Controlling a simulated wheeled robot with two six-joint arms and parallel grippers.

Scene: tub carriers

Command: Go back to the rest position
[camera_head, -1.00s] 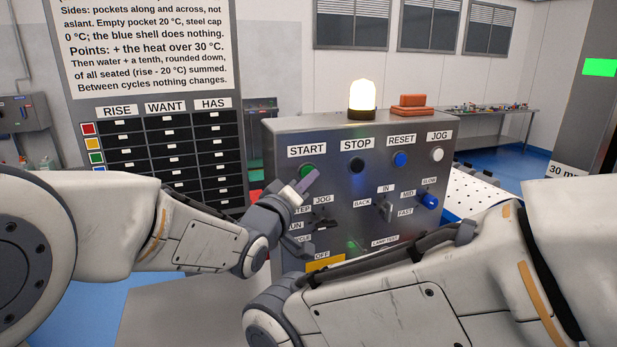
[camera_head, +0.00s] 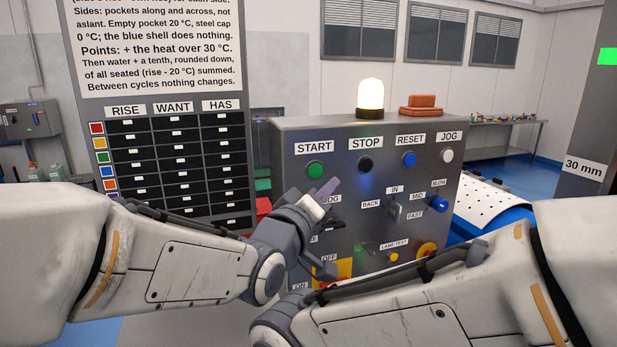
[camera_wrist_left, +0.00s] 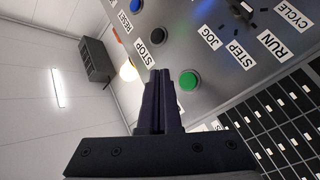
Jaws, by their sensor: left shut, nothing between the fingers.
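My left gripper (camera_head: 326,192) is in front of the grey console (camera_head: 440,125), just below and right of the green START button (camera_head: 315,170). Its purple-grey fingers are together with nothing between them. They also show shut in the left wrist view (camera_wrist_left: 161,100), with the green button (camera_wrist_left: 189,80) beside them. The gripper and wrist hide part of the lower left switches. My right arm (camera_head: 400,295) crosses the lower right of the head view. Its gripper is not visible.
The console carries a black STOP button (camera_head: 365,163), a blue RESET button (camera_head: 408,159), a blue speed knob (camera_head: 438,203) and a lit lamp (camera_head: 370,95). A board with black slots (camera_head: 175,165) stands at left. A perforated white plate (camera_head: 495,205) lies at right.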

